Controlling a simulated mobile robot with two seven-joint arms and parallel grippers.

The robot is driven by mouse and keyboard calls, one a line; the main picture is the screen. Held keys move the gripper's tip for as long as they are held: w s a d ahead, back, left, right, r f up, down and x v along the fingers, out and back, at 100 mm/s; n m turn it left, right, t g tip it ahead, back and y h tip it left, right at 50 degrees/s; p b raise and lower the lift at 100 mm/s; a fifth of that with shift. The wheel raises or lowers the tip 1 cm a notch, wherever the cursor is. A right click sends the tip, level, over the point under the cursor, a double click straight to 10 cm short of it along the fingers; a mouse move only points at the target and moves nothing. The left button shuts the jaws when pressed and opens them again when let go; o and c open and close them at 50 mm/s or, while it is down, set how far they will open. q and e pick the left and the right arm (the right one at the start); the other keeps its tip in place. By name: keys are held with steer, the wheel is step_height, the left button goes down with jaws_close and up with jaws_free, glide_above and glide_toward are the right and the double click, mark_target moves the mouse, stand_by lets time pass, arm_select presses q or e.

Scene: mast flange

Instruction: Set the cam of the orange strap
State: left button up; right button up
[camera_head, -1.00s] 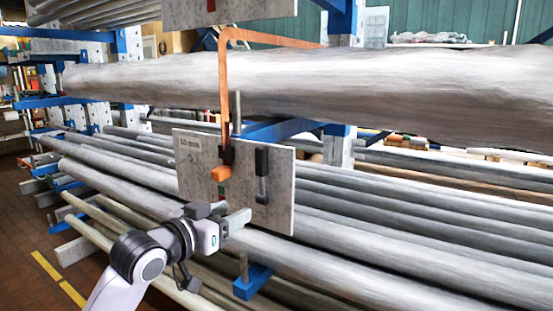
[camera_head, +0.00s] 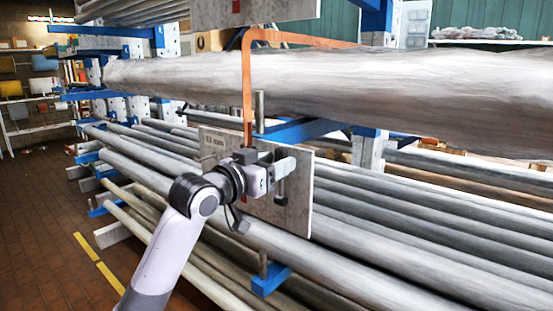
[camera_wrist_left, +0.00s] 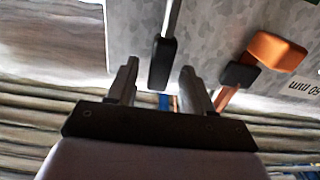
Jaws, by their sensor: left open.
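The orange strap (camera_head: 247,90) bends over the big pale log and hangs down in front of a grey plate (camera_head: 297,215). In the left wrist view the strap passes through a black buckle (camera_wrist_left: 240,75) and ends in an orange block (camera_wrist_left: 277,52). Beside it on the plate is a black cam handle (camera_wrist_left: 162,62) on a metal rod. My left gripper (camera_head: 286,162) is at the plate, its arm hiding the strap's lower end. In the left wrist view my left gripper (camera_wrist_left: 159,78) is open, with the handle between or just beyond its fingertips; contact is not visible.
The big pale log (camera_head: 400,95) lies across the rack above the plate. Long grey poles (camera_head: 400,240) lie below and behind it on blue arms (camera_head: 270,280). A metal pin (camera_head: 259,110) stands close to the strap. The floor at lower left is free.

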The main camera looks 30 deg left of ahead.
arm_select(q)
steer(key=shift+w, duration=0.45)
jaws_close()
steer(key=shift+s, duration=0.1)
